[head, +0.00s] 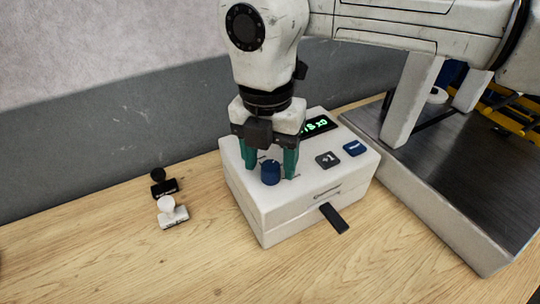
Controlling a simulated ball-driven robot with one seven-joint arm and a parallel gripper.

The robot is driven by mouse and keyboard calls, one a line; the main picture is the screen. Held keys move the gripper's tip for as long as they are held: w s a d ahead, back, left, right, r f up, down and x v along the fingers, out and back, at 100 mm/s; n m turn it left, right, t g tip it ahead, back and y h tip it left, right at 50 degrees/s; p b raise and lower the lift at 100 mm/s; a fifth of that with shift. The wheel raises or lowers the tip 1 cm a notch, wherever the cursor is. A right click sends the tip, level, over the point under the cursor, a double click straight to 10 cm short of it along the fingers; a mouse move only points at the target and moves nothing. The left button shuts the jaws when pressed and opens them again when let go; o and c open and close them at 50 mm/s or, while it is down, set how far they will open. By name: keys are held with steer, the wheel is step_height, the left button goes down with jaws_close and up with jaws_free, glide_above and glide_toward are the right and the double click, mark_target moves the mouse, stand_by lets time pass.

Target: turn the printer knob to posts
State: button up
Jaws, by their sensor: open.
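The printer (291,213) is a white box on the wooden bench, with a lit green display (319,125) on top that I cannot read clearly. Its knob (270,173) is dark blue and round, near the left front of the top face. My gripper (270,169) points down over the printer with its green fingers apart. One finger is on each side of the knob in the picture. I cannot tell whether they touch it. The knob's pointer and markings are too small or hidden to read.
A dark square button (327,160) and a blue button (354,148) are on the printer's top. A dark strip (333,218) sticks out of its front. A black stamp (163,184) and a white stamp (171,212) stand left. A metal-topped machine (450,170) is right.

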mark_target(267, 165)
steer(key=shift+r, duration=0.1)
step_height(267, 165, up, 11)
steer(key=shift+a+f+b, duration=0.2)
steer(key=shift+b, duration=0.1)
stand_by(0.4)
